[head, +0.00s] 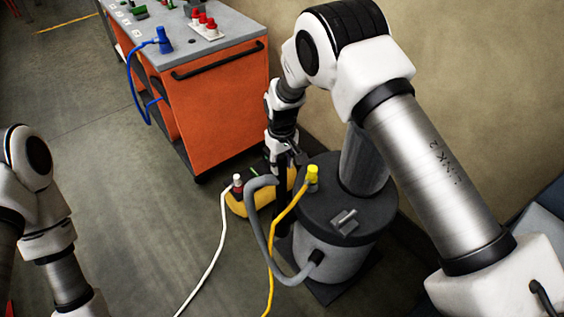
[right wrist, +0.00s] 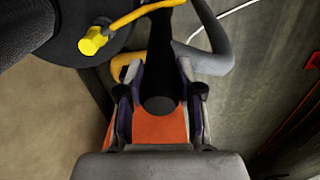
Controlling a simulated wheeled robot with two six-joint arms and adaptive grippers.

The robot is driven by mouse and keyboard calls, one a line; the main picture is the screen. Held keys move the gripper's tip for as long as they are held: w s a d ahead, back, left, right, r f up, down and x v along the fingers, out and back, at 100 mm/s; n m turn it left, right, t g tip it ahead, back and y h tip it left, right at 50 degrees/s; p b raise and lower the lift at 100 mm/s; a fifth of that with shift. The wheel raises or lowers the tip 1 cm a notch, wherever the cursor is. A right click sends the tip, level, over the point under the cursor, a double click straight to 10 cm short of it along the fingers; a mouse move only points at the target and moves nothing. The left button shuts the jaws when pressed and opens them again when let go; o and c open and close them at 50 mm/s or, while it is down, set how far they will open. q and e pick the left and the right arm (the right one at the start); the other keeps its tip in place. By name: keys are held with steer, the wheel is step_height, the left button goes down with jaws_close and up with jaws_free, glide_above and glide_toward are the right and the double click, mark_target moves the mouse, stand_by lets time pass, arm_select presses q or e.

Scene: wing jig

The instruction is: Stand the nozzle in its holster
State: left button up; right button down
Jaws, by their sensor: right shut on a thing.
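My right gripper (head: 284,160) is low between the orange cart and the grey vacuum canister. In the right wrist view its fingers (right wrist: 163,92) are closed around the black nozzle (right wrist: 161,70). The nozzle is a dark tube with a round end facing the camera. The grey hose (head: 258,225) loops from the canister's side up towards the gripper, and it also shows in the right wrist view (right wrist: 212,62). I cannot make out the holster clearly. My left gripper is out of view.
The canister (head: 312,249) carries a yellow plug (head: 312,175) with a yellow cable. A yellow object (head: 262,197) and a white-cabled connector (head: 238,184) are close beside it. The orange cart (head: 222,110) stands behind left, the wall behind right. Floor at left is clear.

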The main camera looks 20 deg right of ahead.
steer(key=shift+w+f, duration=0.1)
steer(key=shift+w, duration=0.05)
steer(key=shift+w+f+b, duration=0.15)
steer(key=shift+w+b, duration=0.1)
steer(key=shift+b, duration=0.15)
steer(key=shift+w+d+f, duration=0.1)
steer(key=shift+w+f, duration=0.1)
steer(key=shift+w, duration=0.1)
steer(key=shift+s, duration=0.1)
steer(key=shift+f+b, duration=0.3)
steer(key=shift+f, duration=0.15)
steer(key=shift+f+b, duration=1.35)
steer(key=shift+f, duration=1)
